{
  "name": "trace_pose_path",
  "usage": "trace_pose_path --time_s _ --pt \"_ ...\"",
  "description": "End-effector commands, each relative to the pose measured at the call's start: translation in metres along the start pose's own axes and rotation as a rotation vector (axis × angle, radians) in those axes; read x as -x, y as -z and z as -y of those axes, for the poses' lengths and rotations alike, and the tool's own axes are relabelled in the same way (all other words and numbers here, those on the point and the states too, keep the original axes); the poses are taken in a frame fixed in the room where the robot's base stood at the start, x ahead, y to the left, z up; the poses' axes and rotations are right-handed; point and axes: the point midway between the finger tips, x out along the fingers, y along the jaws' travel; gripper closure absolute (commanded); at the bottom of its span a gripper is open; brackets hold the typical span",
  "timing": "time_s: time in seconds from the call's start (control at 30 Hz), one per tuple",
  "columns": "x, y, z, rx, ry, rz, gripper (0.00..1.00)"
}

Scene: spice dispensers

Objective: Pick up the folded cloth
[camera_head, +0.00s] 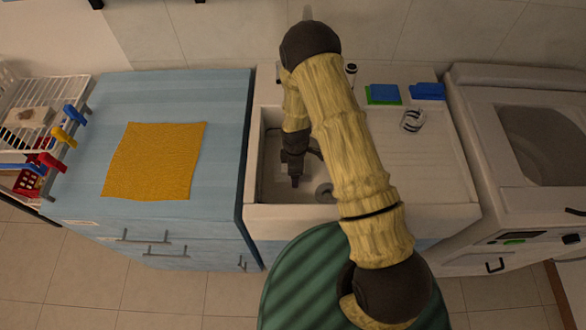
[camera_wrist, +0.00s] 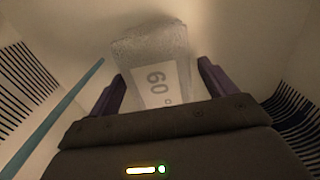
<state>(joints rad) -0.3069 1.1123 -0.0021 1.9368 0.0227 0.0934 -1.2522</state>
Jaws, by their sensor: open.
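In the wrist view, a pale grey, rough-textured block (camera_wrist: 135,50) with a white label reading "60°" lies just beyond my gripper (camera_wrist: 162,74). It may be the folded cloth, but I cannot tell for sure. My fingers are open, one on either side of its near part, and nothing is visibly clamped. In the head view my gripper (camera_head: 294,178) points down inside the sink basin; the grey block cannot be made out there. A yellow-orange cloth (camera_head: 153,160) lies spread flat on the blue counter, well left of my gripper.
The white sink (camera_head: 265,195) has walls close around my gripper. Green and blue pads (camera_head: 383,94), a blue piece (camera_head: 427,91) and a small striped cup (camera_head: 412,120) sit on its right ledge. A thin blue rod (camera_wrist: 55,115) and dark stripes show in the wrist view. A dish rack (camera_head: 35,110) stands left.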

Motion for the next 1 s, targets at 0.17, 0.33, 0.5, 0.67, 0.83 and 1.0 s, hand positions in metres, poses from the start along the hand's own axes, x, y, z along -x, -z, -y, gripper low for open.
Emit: trace_pose_path --time_s 0.17,0.33,0.5,0.67,0.83,1.0 --pt "-0.0023 0.0002 -0.0005 0.001 -0.002 0.0 0.16" --pt "-0.0022 0.0001 -0.0004 0.001 -0.001 0.0 0.16" --pt "-0.0021 0.0001 -0.0004 0.001 -0.001 0.0 0.16" --pt "-0.002 0.0001 -0.0003 0.001 -0.001 0.0 0.36" --pt "-0.002 0.0001 -0.0004 0.001 -0.001 0.0 0.67" --pt "-0.0019 0.0001 -0.0005 0.001 -0.001 0.0 0.67"
